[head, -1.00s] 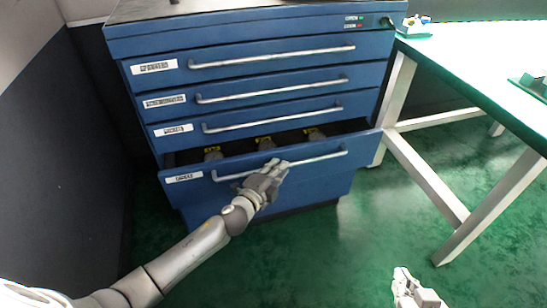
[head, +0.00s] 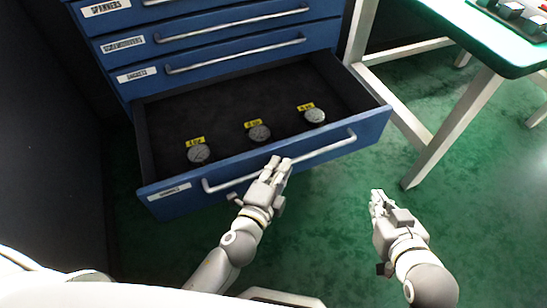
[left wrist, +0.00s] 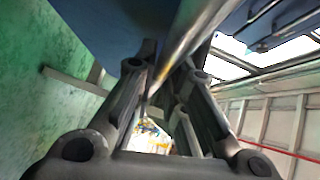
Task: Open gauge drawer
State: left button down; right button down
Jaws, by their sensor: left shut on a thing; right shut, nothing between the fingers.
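The gauge drawer (head: 240,95), the lowest visible drawer of the blue cabinet, stands pulled well out. Three round gauges lie in it, each beside a yellow label: a left gauge (head: 199,153), a middle gauge (head: 259,132) and a right gauge (head: 315,115). My left gripper (head: 277,167) is shut on the drawer's silver bar handle (head: 330,148), near its middle. The handle (left wrist: 190,40) also runs between the fingers in the left wrist view. My right gripper (head: 378,200) is shut and empty, in front of the drawer to the right.
Several upper drawers (head: 215,25) of the cabinet are shut. A green-topped table (head: 500,45) with white legs stands to the right, carrying some dark and grey items at its far edge. The green floor (head: 470,190) is clear at the right.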

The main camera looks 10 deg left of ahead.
pick_arm(q)
jog(key=shift+s+d+f, duration=0.1)
jog(key=shift+s+d, duration=0.45)
jog(key=shift+s, duration=0.25)
pick_arm(e)
jog(key=shift+w+a+r+t, duration=0.1)
jog(key=shift+w+r+t, duration=0.15)
jog(key=shift+r+t, duration=0.25)
jog(key=shift+r, duration=0.1)
pick_arm(q)
jog(key=c, duration=1.5)
grip_release()
jog(key=shift+v, duration=3.75)
